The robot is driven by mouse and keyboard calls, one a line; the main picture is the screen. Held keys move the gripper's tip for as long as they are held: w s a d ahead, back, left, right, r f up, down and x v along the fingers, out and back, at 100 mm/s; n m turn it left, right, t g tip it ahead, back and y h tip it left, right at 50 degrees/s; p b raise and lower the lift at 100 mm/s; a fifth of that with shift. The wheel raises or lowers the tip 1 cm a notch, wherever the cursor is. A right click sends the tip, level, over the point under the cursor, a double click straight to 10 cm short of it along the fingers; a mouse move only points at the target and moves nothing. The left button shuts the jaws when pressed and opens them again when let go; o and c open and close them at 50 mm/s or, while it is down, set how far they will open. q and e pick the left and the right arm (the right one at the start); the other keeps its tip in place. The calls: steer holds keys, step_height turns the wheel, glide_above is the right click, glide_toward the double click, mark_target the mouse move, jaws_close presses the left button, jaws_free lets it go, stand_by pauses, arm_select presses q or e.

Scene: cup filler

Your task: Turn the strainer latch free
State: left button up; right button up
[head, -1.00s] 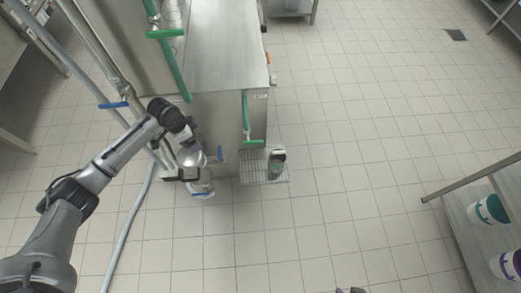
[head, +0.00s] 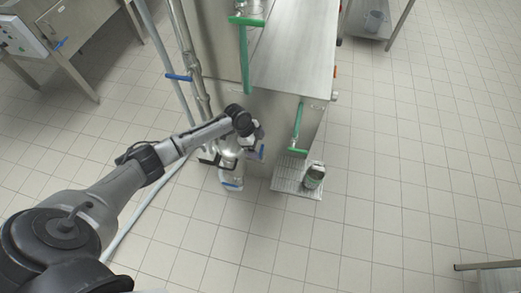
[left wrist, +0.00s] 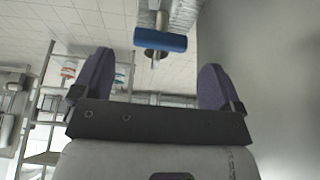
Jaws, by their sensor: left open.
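A blue handle (head: 262,152) shows in the head view at the lower left corner of the steel machine. A second blue handle (head: 230,184) is lower, on the piping by the floor. I cannot tell from the head view which is the strainer latch. In the left wrist view, a blue bar-shaped handle (left wrist: 160,40) sits on a steel fitting, ahead of and between the fingertips, apart from both. My left gripper (left wrist: 155,72) is open and empty, its purple fingers spread. In the head view, my left wrist is close beside the upper blue handle, and the gripper is largely hidden.
Steel pipes with a blue valve handle (head: 179,77) rise left of the machine. A green handle (head: 298,151) and a grated tray (head: 285,188) holding a container (head: 314,176) are to the right. A steel table (head: 85,35) stands far left.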

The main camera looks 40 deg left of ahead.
mark_target(261, 150)
arm_select(q)
steer(key=shift+b+x, duration=0.35)
steer(key=shift+x, duration=1.65)
steer(key=shift+r, duration=0.1)
steer(key=c, duration=0.9)
